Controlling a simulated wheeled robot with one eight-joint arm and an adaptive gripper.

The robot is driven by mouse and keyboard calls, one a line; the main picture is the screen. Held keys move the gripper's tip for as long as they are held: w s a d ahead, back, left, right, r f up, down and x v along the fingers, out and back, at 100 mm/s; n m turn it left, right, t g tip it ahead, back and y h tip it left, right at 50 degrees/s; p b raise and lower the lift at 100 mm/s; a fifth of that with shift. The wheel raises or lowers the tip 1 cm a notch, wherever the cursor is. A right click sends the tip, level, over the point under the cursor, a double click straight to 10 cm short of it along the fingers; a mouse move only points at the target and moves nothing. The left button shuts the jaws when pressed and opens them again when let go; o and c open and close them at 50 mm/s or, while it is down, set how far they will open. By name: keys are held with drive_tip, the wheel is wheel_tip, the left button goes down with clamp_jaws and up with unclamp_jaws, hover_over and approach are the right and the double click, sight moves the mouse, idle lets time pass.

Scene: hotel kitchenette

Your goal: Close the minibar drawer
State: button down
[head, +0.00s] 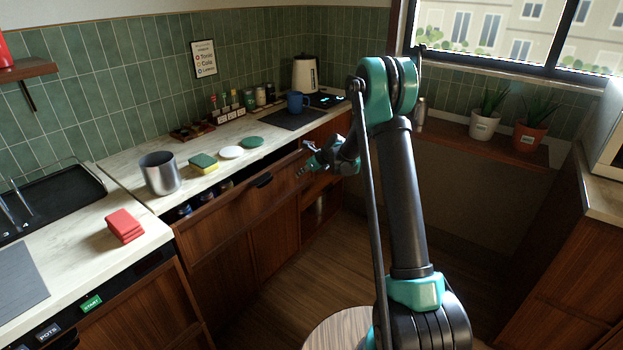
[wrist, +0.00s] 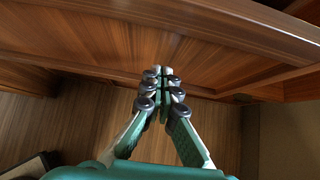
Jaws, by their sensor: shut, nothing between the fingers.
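My gripper (head: 301,171) is at the right end of the drawer, near counter height. In the wrist view my gripper (wrist: 163,78) is shut and empty, its fingertips pointing at brown wooden panels. I cannot tell whether the fingertips touch the wood or which panel belongs to the drawer.
An open shelf (head: 317,188) lies right of the drawer.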

drive_tip(key=w+a, duration=0.1)
drive_tip(key=a, duration=0.1)
drive_tip(key=w+a, duration=0.4)
drive_tip(key=a, duration=0.1)
drive_tip(key=shift+w, duration=0.2)
drive_tip(key=shift+w+a, duration=0.4)
drive_tip(key=shift+a+r, duration=0.1)
